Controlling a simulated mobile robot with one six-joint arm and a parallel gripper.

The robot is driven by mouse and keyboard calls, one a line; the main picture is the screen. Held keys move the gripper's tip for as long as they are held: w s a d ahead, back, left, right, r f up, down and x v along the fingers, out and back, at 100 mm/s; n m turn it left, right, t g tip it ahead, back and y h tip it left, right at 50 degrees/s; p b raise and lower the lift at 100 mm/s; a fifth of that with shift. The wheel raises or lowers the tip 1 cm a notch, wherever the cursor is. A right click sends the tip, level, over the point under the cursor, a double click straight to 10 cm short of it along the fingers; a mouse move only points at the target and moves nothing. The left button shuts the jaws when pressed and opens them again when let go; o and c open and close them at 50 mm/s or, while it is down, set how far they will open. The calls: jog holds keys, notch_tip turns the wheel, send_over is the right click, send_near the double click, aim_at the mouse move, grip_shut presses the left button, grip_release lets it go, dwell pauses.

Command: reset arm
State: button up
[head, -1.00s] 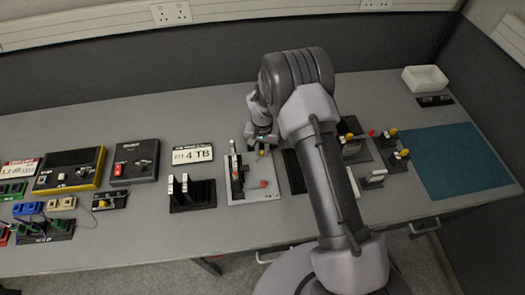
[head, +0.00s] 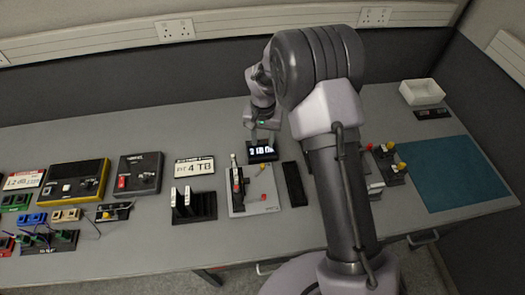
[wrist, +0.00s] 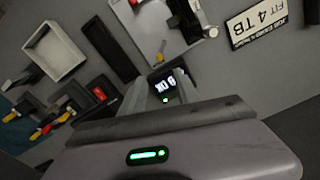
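My arm (head: 340,165) is raised over the bench, its wrist bent toward the back. My gripper (head: 263,132) hangs above the rear of the bench, behind a small black display (head: 262,152) with lit white digits. In the wrist view my gripper's fingers (wrist: 160,90) look spread apart, with nothing seen held, and the display (wrist: 165,85) shows between them. The grey switch panel (head: 252,197) with a lever and red and yellow parts lies in front of the display, apart from the gripper. My arm hides part of the bench to its right.
A "FIT 4 TB" sign (head: 194,168) and a black box with a red switch (head: 138,175) stand to the left. A white tray (head: 422,92) and a teal mat (head: 455,173) are at right. The back middle of the bench is fairly clear.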

jog(key=shift+r, duration=1.55)
jog(key=s+d+r+t+y+b, duration=0.1)
jog(key=s+d+r+t+b, duration=0.25)
jog(key=s+r+b, duration=0.7)
jog(key=s+d+r+m+t+y+b, duration=0.1)
jog(key=s+t+b, duration=0.1)
jog(key=s, duration=1.6)
jog(key=shift+s+d+r, duration=0.2)
jog(key=shift+r, duration=0.2)
